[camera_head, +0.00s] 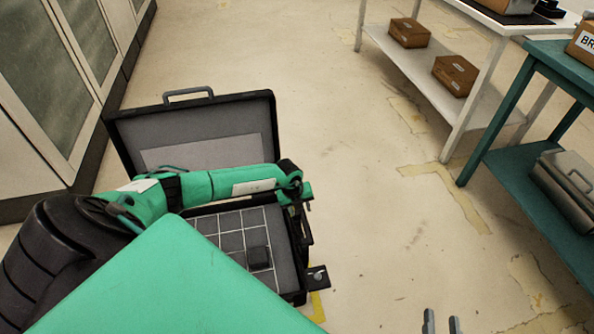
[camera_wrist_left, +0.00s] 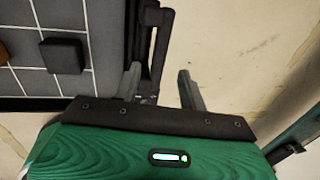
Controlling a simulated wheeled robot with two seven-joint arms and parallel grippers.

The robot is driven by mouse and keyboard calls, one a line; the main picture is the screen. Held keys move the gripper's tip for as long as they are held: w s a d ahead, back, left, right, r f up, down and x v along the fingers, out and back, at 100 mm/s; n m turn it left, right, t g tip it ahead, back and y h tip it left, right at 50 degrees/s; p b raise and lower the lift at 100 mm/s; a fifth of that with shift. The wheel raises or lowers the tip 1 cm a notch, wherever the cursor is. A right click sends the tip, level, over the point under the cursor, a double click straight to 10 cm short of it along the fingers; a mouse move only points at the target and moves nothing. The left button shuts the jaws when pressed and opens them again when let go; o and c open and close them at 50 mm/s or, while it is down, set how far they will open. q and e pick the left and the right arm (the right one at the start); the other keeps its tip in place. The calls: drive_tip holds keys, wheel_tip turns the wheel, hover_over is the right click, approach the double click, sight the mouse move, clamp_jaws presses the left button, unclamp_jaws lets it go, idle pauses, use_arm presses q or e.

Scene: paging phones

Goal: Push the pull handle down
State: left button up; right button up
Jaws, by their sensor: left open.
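A black case (camera_head: 116,135) stands open on the floor, its lid raised at the back. Its grey gridded inside holds a small black block (camera_head: 258,257), also seen in the left wrist view (camera_wrist_left: 62,55). A dark bar, apparently the pull handle (camera_wrist_left: 159,45), runs along the case's side in the left wrist view. My left gripper (camera_wrist_left: 160,86) is open, one finger to each side of that bar's near end; I cannot tell whether they touch. In the head view my left arm hides part of the case. My right gripper (camera_head: 442,323) is open and empty at the bottom edge.
A grey carry handle (camera_head: 188,94) tops the lid. Cabinets (camera_head: 62,85) line the left. A white shelf table (camera_head: 435,95) with brown boxes and a teal table (camera_head: 520,150) with a metal case (camera_head: 570,190) stand at the right. The floor between is clear.

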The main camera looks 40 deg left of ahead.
use_arm(q)
drive_tip(key=shift+s+a+r+p, duration=0.1)
drive_tip(key=shift+s+r+p, duration=0.1)
drive_tip(key=shift+r, duration=0.55)
drive_tip(key=shift+s+a+r+p, duration=0.1)
drive_tip(key=shift+r+p, duration=0.05)
drive_tip(key=shift+r, duration=0.65)
drive_tip(key=shift+s+a+r+p, duration=0.1)
drive_tip(key=shift+r+p, duration=0.1)
drive_tip(key=shift+r, duration=0.55)
use_arm(e)
drive_tip(key=shift+s+d+f+g+h, duration=0.1)
drive_tip(key=shift+s+f+g, duration=0.25)
drive_tip(key=shift+f+g, duration=0.25)
drive_tip(key=shift+s+a+f+g+h, duration=0.1)
drive_tip(key=shift+s+f+g, duration=0.35)
drive_tip(key=shift+f, duration=0.2)
drive_tip(key=shift+s+d+f+g+h, duration=0.1)
drive_tip(key=shift+s+f+g, duration=0.2)
drive_tip(key=shift+f+g, duration=0.3)
